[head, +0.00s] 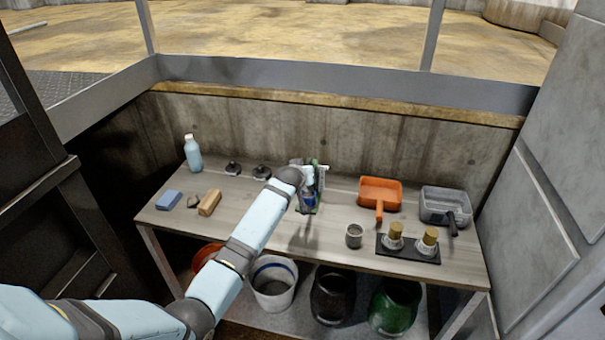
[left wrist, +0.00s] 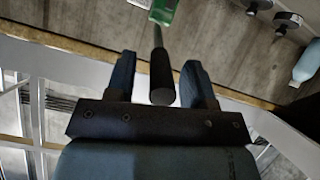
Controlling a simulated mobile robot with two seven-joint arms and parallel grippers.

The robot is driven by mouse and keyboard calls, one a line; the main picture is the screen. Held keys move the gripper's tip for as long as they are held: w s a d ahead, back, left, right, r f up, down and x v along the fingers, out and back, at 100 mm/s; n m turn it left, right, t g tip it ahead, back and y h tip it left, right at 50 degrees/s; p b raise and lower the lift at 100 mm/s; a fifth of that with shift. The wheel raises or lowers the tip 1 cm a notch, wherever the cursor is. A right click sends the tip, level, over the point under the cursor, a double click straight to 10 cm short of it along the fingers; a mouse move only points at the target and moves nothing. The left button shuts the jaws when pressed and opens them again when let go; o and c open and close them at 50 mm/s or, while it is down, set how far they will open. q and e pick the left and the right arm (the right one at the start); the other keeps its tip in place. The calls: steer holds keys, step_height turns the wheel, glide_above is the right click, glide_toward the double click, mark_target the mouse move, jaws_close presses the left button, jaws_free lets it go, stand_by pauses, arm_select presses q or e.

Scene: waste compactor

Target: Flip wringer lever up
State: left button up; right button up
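The wringer shows in the left wrist view as a green part (left wrist: 163,11) with a dark rod ending in a black cylindrical grip, the lever (left wrist: 162,80). In the head view only a bit of its green part (head: 323,178) shows at the middle of the table, mostly hidden by my left arm and hand. My left gripper (left wrist: 158,65) is open, with one finger on each side of the black grip. Gaps show between the grip and both fingers. In the head view my left gripper (head: 308,188) is over the table's middle. My right gripper is in neither view.
On the table (head: 335,235) stand a blue bottle (head: 193,155), a blue sponge (head: 169,200), a wooden block (head: 209,203), an orange pan (head: 381,190), a grey pan (head: 443,205), a metal cup (head: 354,236) and two brown-topped pieces. Buckets (head: 273,285) stand below. A concrete wall rises behind.

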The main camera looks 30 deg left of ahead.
arm_select(q)
steer(key=b+v, duration=0.1)
steer(key=v, duration=1.2)
steer(key=shift+s+d+r, duration=0.15)
steer(key=shift+s+r, duration=0.1)
steer(key=shift+s, duration=0.05)
steer(key=s+d+f+m+h, duration=0.15)
steer(key=s+d+f, duration=0.25)
steer(key=s+f, duration=0.4)
steer(key=s+d+f+m+h, duration=0.1)
steer(key=s+d+f+m, duration=0.2)
steer(key=s+f, duration=0.5)
steer(key=s+d+f+m+h, duration=0.1)
steer(key=s+d+f, duration=0.1)
steer(key=s, duration=0.7)
steer(key=s+d+f+m+h, duration=0.2)
steer(key=s+d, duration=0.3)
steer(key=s, duration=0.4)
steer(key=shift+s+d+f+g+p, duration=0.25)
steer(key=shift+f+g+p, duration=0.15)
steer(key=shift+f, duration=0.4)
